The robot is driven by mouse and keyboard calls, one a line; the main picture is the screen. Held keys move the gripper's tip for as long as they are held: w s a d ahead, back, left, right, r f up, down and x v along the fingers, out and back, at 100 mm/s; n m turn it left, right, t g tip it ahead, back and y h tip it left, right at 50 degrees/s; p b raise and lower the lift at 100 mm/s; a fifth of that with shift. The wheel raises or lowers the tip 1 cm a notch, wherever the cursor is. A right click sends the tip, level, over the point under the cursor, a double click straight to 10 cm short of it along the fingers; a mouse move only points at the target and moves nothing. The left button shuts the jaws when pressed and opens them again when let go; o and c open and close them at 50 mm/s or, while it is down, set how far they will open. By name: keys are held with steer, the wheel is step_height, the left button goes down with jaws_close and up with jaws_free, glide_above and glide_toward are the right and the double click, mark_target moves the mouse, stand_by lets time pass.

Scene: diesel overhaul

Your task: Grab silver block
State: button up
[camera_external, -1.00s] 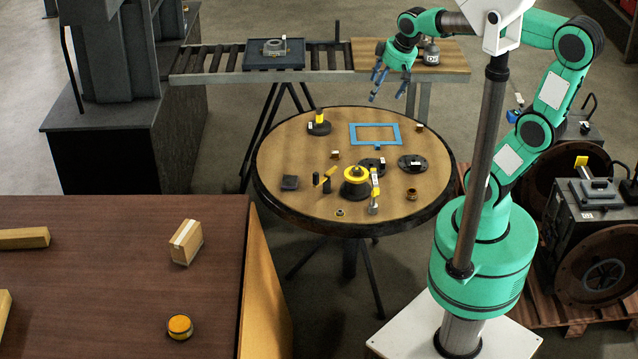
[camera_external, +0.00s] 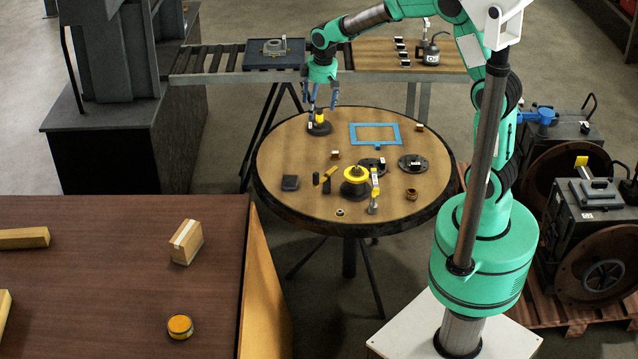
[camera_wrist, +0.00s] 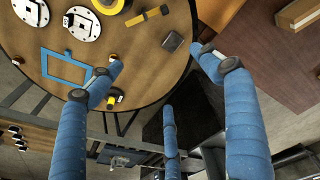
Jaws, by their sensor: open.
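My gripper (camera_external: 321,106) has blue fingers, spread apart and empty, above the back left edge of the round table. In the wrist view my gripper (camera_wrist: 158,72) also shows its fingers wide apart, with the table rim between them. A black disc with a yellow-topped post (camera_external: 319,124) stands just below the fingers; contact cannot be told. I cannot tell which thing is the silver block. Candidates are several small light-and-dark blocks (camera_external: 401,51) on the wooden bench, also in the wrist view (camera_wrist: 15,138), and a silvery upright piece (camera_external: 374,204) on the round table.
The round table (camera_external: 290,155) also holds a blue frame (camera_external: 375,134), a yellow-and-black round part (camera_external: 355,182), flanges (camera_external: 412,164) and a dark square block (camera_external: 290,182). A roller conveyor with a dark tray (camera_external: 262,60) stands behind. A brown table (camera_external: 100,270) is front left.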

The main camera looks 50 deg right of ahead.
steer(key=w+a+f+n+g, duration=0.1)
steer(key=w+a+f, duration=0.1)
steer(key=w+f, duration=0.6)
steer(key=n, duration=0.1)
glide_above(291, 180)
step_height(291, 180, down, 12)
steer(key=shift+s+a+f+n+g+p, duration=0.1)
steer(key=shift+s+f+n+g+p, duration=0.05)
steer(key=shift+f+n+g+p, duration=0.2)
steer(key=shift+f+b, duration=0.8)
steer(key=shift+f, duration=3.45)
steer(key=shift+f+b, duration=0.85)
steer(key=shift+f, duration=1.75)
